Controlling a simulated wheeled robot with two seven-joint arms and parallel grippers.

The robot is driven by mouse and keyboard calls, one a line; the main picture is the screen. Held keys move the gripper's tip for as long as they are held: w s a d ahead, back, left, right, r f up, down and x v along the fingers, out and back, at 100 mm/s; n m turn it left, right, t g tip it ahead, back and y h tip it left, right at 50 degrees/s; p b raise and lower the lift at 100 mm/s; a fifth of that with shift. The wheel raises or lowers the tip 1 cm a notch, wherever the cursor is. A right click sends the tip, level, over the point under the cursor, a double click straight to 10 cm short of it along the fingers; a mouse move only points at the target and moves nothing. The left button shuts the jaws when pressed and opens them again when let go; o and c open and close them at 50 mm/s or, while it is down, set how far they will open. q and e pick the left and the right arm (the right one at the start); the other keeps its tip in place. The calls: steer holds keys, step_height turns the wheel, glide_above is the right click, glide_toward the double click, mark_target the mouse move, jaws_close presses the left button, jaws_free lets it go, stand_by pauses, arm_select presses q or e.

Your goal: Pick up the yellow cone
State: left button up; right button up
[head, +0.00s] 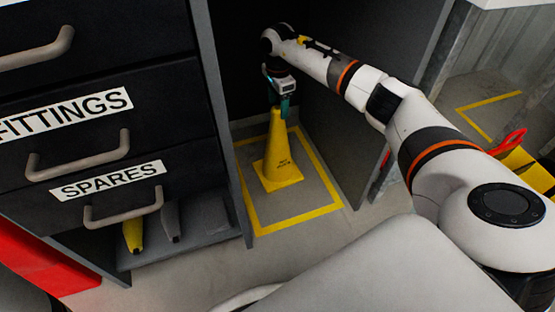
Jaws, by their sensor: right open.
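The yellow cone (277,157) stands upright on the grey floor inside a yellow taped rectangle, in the recess between the drawer cabinet and a dark panel. My right arm reaches in from the right. My right gripper (284,106) points down at the cone's top and is open. Its fingers are at the tip, and one finger shows in front of it on the right side. I cannot tell whether they touch the cone. My left gripper is not in view.
A dark drawer cabinet (190,158) with handles and labels FITTINGS and SPARES stands close on the left. A yellow item (133,236) and a grey item (171,220) are on its bottom shelf. A dark side panel (345,125) bounds the recess on the right. Floor in front is clear.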

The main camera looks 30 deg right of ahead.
step_height(320, 180, down, 4)
steer(key=shift+r+b, duration=0.1)
steer(key=shift+b, duration=1)
jaws_close()
